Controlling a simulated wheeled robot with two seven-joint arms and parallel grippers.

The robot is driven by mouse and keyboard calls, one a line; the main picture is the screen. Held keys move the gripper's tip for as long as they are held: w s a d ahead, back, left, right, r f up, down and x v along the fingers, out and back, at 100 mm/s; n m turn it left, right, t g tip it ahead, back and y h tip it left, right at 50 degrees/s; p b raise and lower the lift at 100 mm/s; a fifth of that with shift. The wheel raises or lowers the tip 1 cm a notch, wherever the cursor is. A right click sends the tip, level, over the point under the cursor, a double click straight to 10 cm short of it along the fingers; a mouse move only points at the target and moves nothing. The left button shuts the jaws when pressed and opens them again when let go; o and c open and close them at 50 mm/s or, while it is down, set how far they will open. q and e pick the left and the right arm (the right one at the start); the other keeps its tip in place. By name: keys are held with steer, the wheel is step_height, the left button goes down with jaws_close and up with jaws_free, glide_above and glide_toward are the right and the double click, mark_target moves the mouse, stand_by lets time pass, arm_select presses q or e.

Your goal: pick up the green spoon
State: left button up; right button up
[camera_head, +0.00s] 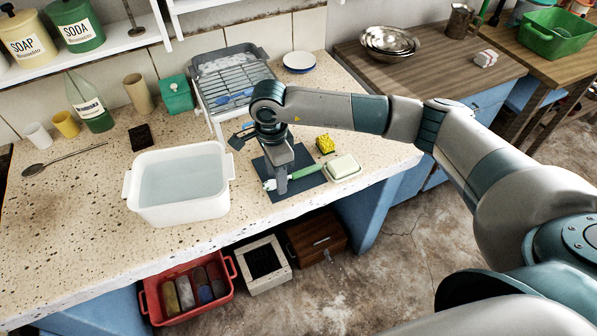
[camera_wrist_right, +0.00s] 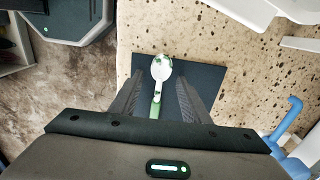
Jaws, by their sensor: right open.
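The green spoon (camera_head: 308,171) lies on a dark mat (camera_head: 284,197) on the speckled stone counter. Its green handle points right, toward the soap dish, and its pale bowl is at the left, partly hidden by my gripper. In the wrist view the spoon (camera_wrist_right: 160,70) shows a whitish bowl with green spots and a green handle. My right gripper (camera_head: 282,188) points down over the spoon. In the wrist view its two fingers (camera_wrist_right: 159,80) are apart, one on each side of the spoon, with no visible grip on it. My left gripper is out of view.
A white basin of water (camera_head: 133,190) stands left of the mat. A soap dish (camera_head: 343,175) and yellow sponge (camera_head: 325,144) are close on the right. A dish rack (camera_head: 213,103) is behind. The counter's front edge is near the mat.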

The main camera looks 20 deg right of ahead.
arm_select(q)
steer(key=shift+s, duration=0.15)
arm_select(e)
jaws_close()
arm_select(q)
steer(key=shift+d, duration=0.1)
arm_select(e)
steer(key=shift+r, duration=0.1)
stand_by(0.3)
steer(key=shift+r, duration=0.2)
step_height(320, 180, up, 4)
steer(key=shift+d+f+b, duration=0.1)
steer(key=shift+f+b, duration=0.15)
steer(key=shift+b, duration=0.8)
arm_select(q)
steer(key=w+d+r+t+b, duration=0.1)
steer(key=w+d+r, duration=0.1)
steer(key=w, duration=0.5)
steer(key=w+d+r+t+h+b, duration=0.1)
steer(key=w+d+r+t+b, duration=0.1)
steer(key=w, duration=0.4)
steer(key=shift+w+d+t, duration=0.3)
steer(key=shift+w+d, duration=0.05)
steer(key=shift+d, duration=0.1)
arm_select(e)
steer(key=s+d+r, duration=0.6)
steer(key=s+r, duration=0.1)
steer(key=s, duration=0.2)
steer(key=shift+s+d, duration=0.25)
steer(key=shift+d, duration=0.15)
